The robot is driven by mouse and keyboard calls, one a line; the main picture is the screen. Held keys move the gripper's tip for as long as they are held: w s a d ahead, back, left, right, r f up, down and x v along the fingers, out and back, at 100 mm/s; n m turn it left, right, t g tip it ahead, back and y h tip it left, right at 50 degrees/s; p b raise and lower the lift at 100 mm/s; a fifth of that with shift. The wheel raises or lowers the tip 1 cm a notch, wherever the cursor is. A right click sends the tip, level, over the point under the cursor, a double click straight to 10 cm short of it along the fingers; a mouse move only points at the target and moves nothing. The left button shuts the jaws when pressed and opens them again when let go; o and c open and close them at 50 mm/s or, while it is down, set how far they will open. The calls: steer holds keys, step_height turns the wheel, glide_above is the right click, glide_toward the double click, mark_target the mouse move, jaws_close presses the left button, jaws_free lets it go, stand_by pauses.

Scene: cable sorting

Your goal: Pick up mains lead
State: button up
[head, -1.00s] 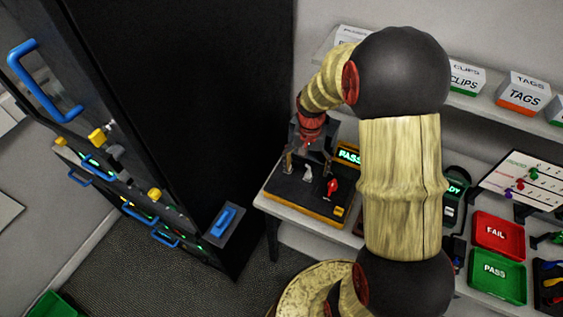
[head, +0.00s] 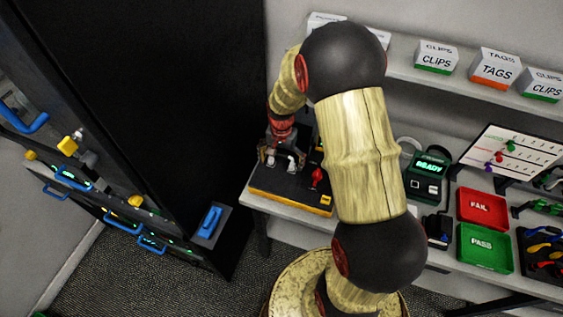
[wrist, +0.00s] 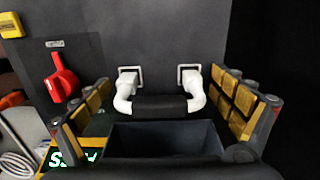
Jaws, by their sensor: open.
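My gripper (wrist: 167,108) is open, with its yellow-padded fingers at the left and right of a U-shaped piece with white ends and a black middle (wrist: 168,104). The white ends meet two square sockets on a dark panel (wrist: 150,45). The fingers stand apart from this piece. In the head view my gripper (head: 280,152) is low over the black tester box (head: 285,189), partly hiding it. A white coiled cable (wrist: 16,163) lies at the lower left of the wrist view. I cannot tell for sure which of these is the mains lead.
A red switch (wrist: 62,78) on the panel stands left of the fingers. A tall black cabinet (head: 150,110) rises left of the bench. Right of my arm are a READY device (head: 428,172), a red FAIL tray (head: 482,225) and a green PASS tray (head: 487,268). My arm hides part of the bench.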

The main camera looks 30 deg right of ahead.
steer(key=shift+f, duration=0.25)
steer(key=shift+c, duration=1.1)
steer(key=c, duration=1.1)
steer(key=shift+r, duration=0.1)
